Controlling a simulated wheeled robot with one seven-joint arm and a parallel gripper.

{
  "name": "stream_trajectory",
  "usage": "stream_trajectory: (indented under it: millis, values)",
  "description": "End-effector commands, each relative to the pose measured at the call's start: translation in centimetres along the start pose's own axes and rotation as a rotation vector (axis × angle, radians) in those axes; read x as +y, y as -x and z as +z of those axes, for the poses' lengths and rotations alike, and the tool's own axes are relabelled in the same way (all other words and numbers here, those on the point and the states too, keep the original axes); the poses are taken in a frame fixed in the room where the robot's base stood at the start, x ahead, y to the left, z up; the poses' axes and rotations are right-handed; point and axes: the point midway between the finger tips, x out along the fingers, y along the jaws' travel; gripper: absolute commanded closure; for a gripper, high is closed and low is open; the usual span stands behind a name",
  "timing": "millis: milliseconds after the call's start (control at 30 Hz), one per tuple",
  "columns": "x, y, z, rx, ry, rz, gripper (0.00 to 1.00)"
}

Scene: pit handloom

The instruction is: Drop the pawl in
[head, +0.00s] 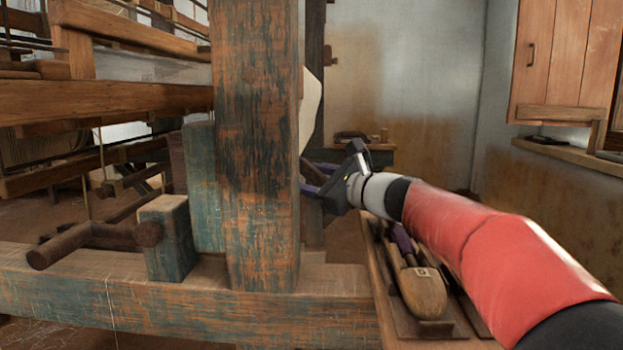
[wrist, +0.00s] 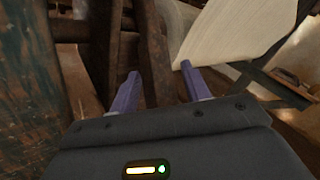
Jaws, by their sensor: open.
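My gripper (head: 308,177) is open, just behind the right edge of the thick worn blue-green post (head: 257,150) in the head view. The post hides what lies past its fingertips there. In the wrist view my gripper (wrist: 160,70) shows two purple fingers apart. A narrow dark wooden bar (wrist: 155,72) stands between the fingers or just beyond them; I cannot tell whether it touches them or whether it is the pawl. No pawl can be made out for certain in either view. A cream cloth-like surface (wrist: 235,32) is close to the right finger; it also shows beside the post (head: 310,108).
The loom's lower beam (head: 180,305) crosses the front, with a short block (head: 167,237) and a dark rounded bar (head: 85,242) on the left. A wooden shuttle (head: 425,291) lies in a tray under my arm. A wall cupboard (head: 565,55) hangs at the right.

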Motion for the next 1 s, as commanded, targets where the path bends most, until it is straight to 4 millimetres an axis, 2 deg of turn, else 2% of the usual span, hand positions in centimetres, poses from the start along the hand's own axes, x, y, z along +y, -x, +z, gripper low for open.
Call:
stream_trajectory:
  millis: [333,700,1000]
  values:
    - [0.01,-0.65,0.03,0.000,0.000,-0.001,0.53]
    - [0.02,-0.62,0.02,0.000,0.000,-0.001,1.00]
    - [-0.51,-0.44,0.65,0.015,0.014,0.007,1.00]
